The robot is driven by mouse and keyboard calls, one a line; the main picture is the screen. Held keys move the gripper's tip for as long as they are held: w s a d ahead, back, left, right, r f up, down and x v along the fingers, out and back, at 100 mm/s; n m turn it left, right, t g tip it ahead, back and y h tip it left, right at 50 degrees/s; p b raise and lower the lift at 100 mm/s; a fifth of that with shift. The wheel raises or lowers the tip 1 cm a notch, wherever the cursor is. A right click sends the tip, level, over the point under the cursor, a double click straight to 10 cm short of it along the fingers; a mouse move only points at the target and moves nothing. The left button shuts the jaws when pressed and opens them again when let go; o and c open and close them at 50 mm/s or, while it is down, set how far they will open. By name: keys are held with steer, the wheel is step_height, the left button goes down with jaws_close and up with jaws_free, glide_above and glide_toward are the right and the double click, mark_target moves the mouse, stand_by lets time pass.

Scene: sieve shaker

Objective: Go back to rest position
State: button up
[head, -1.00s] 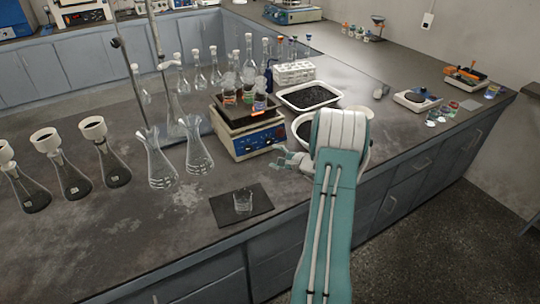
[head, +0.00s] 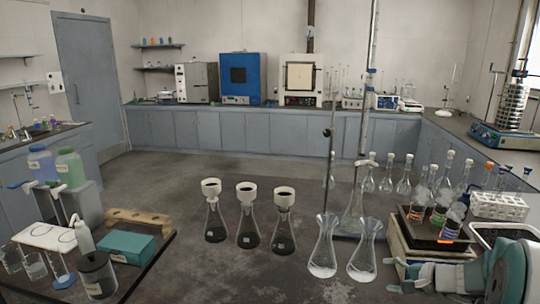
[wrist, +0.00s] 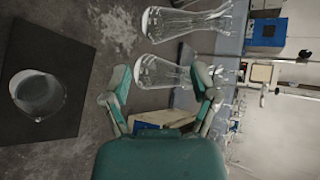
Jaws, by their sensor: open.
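My gripper (wrist: 160,88) is open and empty in the wrist view, its two teal fingers spread apart. In the head view my gripper (head: 392,278) shows at the lower right, in front of the hot plate (head: 420,258) with steaming bottles on it. In the wrist view a glass beaker (wrist: 38,93) stands on a dark square mat (wrist: 75,62) to the left of my fingers. The sieve shaker (head: 505,135) stands at the far right in the head view.
Two clear flasks (head: 323,250) stand on the bench left of my gripper. Several filter flasks (head: 215,222) stand farther left. A white tube rack (head: 500,205) and a dark-filled tray (head: 488,233) are close on the right.

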steer(key=s+a+r+n+g+h, duration=0.1)
steer(key=s+a+r+n+g, duration=0.25)
steer(key=s+a, duration=0.35)
steer(key=s+a+r+n+g+h, duration=0.15)
steer(key=s+a+r+n, duration=0.3)
steer(key=a, duration=0.45)
steer(key=s+a+n+h, duration=0.1)
steer(key=s+n+h, duration=0.1)
steer(key=s, duration=0.5)
steer(key=s+a+r+n+t+h, duration=0.1)
steer(key=s+n+h, duration=0.2)
steer(key=s, duration=0.4)
steer(key=shift+a+r+n, duration=0.15)
steer(key=shift+a+n, duration=0.1)
steer(key=shift+n, duration=0.05)
